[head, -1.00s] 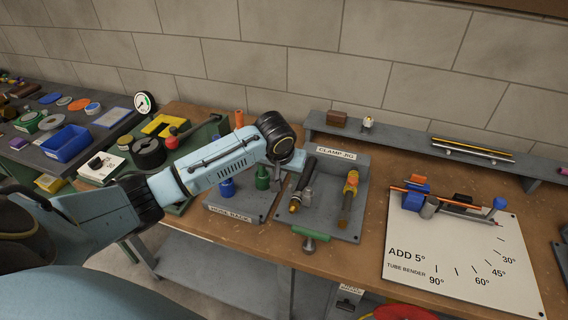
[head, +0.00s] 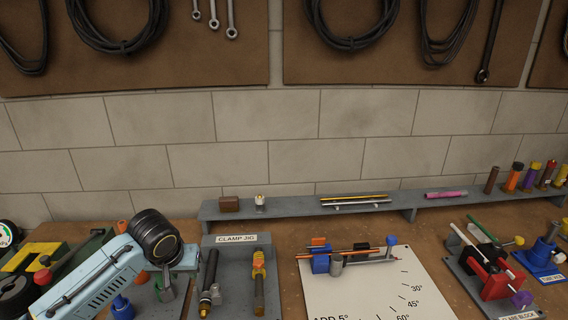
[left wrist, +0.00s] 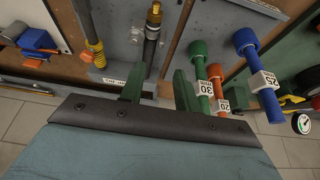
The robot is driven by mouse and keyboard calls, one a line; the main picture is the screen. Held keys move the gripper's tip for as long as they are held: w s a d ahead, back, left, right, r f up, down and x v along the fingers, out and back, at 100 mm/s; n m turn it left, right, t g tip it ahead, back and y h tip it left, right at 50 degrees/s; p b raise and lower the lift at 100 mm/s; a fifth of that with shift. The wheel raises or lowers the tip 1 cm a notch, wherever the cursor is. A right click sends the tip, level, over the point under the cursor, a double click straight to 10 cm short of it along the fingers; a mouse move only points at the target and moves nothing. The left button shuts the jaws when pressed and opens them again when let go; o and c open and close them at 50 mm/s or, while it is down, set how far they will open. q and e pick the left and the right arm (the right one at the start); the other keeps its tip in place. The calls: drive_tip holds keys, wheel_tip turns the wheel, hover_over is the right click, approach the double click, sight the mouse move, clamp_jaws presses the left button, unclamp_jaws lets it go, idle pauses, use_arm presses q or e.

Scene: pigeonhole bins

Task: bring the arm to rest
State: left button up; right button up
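My left arm (head: 95,278) comes in at the lower left of the head view, pale blue with a black wrist joint. My left gripper (head: 166,284) points down beside the left edge of the clamp jig (head: 236,254), partly hidden by the wrist. In the left wrist view its two green fingers (left wrist: 159,92) stand apart with nothing held between them. A green-handled gauge tagged 30 (left wrist: 203,70) stands close to the right finger; whether they touch I cannot tell. My right gripper is in neither view.
The clamp jig holds a dark rod (head: 209,275) and a yellow-ended rod (head: 258,282). A grey shelf (head: 290,209) runs along the wall. A white tube bender board (head: 375,292) lies to the right. Blue (left wrist: 262,80) and orange gauges stand near the fingers.

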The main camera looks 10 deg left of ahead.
use_arm(q)
drive_tip(key=s+d+f+m+h, duration=0.1)
drive_tip(key=s+d+f+m, duration=0.1)
drive_tip(key=s+d+f, duration=0.4)
drive_tip(key=s+d+f+m+h, duration=0.1)
drive_tip(key=s+d+m, duration=0.1)
drive_tip(key=s+d, duration=0.35)
drive_tip(key=s+a, duration=0.3)
drive_tip(key=s, duration=1.5)
wheel_tip(320, 180, down, 30)
drive_tip(key=g+b, duration=0.2)
drive_tip(key=b, duration=0.5)
drive_tip(key=s+a+f+b, duration=0.1)
drive_tip(key=s+f+b, duration=0.2)
drive_tip(key=s+f, duration=0.5)
drive_tip(key=s+a+f+m+g+y+b, duration=0.1)
drive_tip(key=s+f+b, duration=0.2)
drive_tip(key=s+f, duration=0.6)
wheel_tip(320, 180, down, 6)
drive_tip(key=shift+s+a+f, duration=0.2)
drive_tip(key=shift+a, duration=0.1)
